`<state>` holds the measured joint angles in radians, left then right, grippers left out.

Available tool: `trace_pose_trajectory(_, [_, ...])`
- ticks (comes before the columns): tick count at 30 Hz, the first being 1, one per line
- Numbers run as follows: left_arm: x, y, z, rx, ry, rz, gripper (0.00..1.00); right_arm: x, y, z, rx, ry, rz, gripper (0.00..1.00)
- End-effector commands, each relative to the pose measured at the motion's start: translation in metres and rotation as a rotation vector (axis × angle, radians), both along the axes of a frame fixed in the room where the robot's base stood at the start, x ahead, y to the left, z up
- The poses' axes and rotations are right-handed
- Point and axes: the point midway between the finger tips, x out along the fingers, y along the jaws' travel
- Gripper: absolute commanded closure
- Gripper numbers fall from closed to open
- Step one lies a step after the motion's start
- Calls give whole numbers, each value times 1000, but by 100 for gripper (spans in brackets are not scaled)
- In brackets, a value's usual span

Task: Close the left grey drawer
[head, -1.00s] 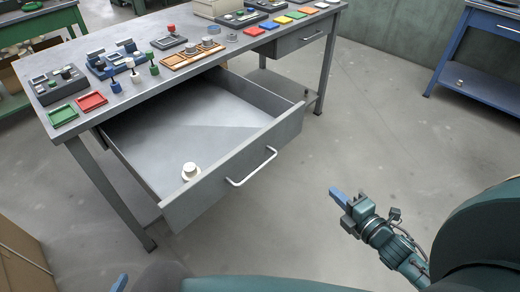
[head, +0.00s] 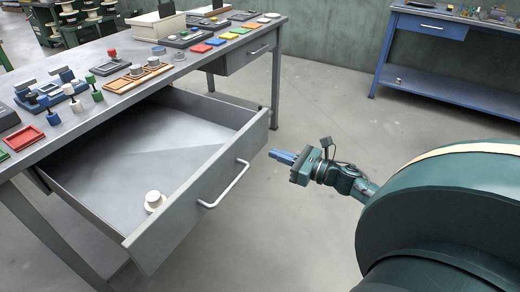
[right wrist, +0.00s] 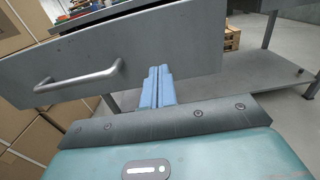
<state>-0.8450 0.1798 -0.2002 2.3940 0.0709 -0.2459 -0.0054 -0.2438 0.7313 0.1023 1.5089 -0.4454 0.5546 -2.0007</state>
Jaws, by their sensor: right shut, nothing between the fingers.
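The left grey drawer (head: 205,195) hangs wide open under the grey workbench in the head view. Its front carries a silver bar handle (head: 226,186), which also shows in the right wrist view (right wrist: 78,78). A small white round object (head: 154,201) lies inside on the drawer floor. My right gripper (head: 274,154) is shut and empty, its blue fingers pointing at the drawer front near its far right end. In the right wrist view the fingers (right wrist: 157,88) overlap the drawer front, to the right of the handle. Whether they touch it I cannot tell. My left gripper is out of view.
The grey workbench (head: 110,100) carries trays, coloured tiles and small fixtures. A second, closed drawer (head: 248,52) sits under its right part. A blue table (head: 440,85) stands at the back right. The floor between the two tables is clear.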

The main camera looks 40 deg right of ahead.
Motion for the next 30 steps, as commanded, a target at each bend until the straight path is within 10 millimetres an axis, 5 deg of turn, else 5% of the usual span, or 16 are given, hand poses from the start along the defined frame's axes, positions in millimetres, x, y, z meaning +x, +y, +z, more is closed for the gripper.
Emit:
trace_pose_trajectory(10, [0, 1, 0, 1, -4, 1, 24, 48, 20, 0, 3, -1, -1, 100])
trace_pose_trajectory(30, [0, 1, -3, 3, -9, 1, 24, 59, 25, -2, 2, 0, 0, 100])
